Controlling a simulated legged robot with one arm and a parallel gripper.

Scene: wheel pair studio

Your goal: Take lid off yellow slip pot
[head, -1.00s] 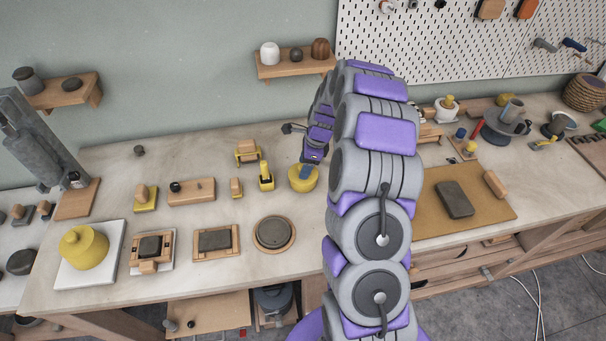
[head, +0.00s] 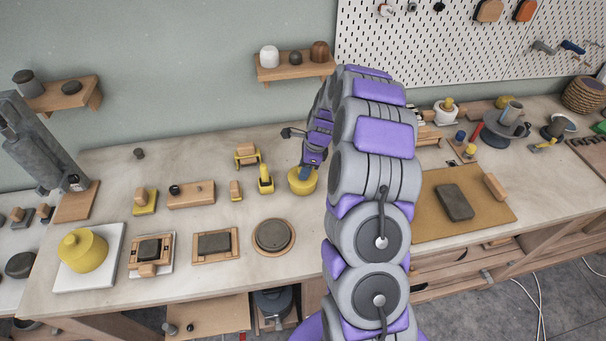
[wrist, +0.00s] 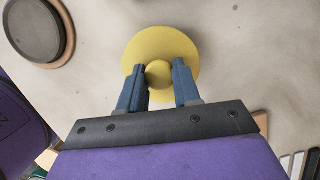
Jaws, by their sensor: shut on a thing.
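A yellow slip pot (head: 301,187) stands on the bench left of my arm. In the wrist view its round yellow lid (wrist: 160,45) shows from above, with a small round knob (wrist: 159,74) in the middle. My gripper (head: 305,172) points down over this pot. In the wrist view my gripper (wrist: 160,78) has its two blue fingers on either side of the knob and is shut on it. I cannot tell whether any gap lies between lid and pot. Another yellow lidded pot (head: 82,253) stands on a white board at the far left.
A small yellow bottle (head: 265,182) and a yellow-and-wood tool (head: 247,153) stand close left of the pot. A round dark disc on wood (head: 273,236) lies in front. A tan board (head: 430,215) is right of my arm. Bare bench lies behind the pot.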

